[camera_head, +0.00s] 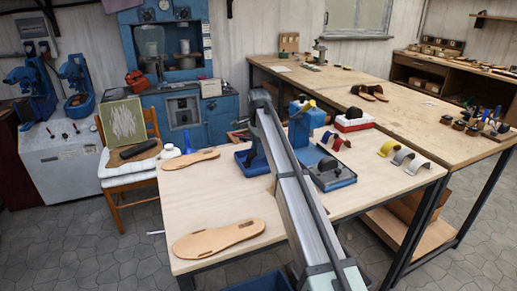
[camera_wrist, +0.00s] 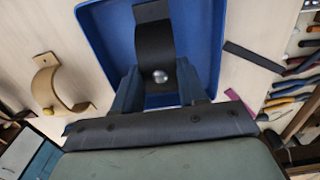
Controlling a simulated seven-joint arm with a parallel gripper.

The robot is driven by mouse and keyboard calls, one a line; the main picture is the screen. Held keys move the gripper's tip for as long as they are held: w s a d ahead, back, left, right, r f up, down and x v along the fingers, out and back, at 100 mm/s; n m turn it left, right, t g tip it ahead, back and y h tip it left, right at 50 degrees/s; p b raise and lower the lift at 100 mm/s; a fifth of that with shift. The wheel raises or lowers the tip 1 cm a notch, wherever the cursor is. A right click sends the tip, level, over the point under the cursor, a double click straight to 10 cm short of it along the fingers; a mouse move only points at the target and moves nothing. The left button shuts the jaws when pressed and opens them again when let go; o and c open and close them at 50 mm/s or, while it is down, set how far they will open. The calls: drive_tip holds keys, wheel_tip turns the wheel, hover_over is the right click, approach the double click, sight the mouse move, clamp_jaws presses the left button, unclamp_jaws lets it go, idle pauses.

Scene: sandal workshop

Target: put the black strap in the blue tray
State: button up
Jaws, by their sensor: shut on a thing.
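The black strap (camera_wrist: 154,42) is a curved band with a silver stud, held between the fingers of my gripper (camera_wrist: 160,92) in the wrist view. The blue tray (camera_wrist: 98,28) lies behind and below the strap in that view, and the strap overlaps its inside. In the head view, the blue tray (camera_head: 242,162) is on the near table, with my gripper (camera_head: 257,160) over it. The strap is hard to make out there. I cannot tell whether the strap touches the tray floor.
Two tan soles (camera_head: 219,239) lie on the near table (camera_head: 190,205). Curved straps (camera_head: 402,156) stand farther right. A tan strap (camera_wrist: 45,88) and several tools (camera_wrist: 292,88) flank the tray in the wrist view.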

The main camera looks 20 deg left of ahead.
drive_tip(key=shift+f, duration=0.3)
idle(0.5)
drive_tip(key=o, duration=1.6)
drive_tip(key=shift+r, duration=0.1)
drive_tip(key=shift+r, duration=3.45)
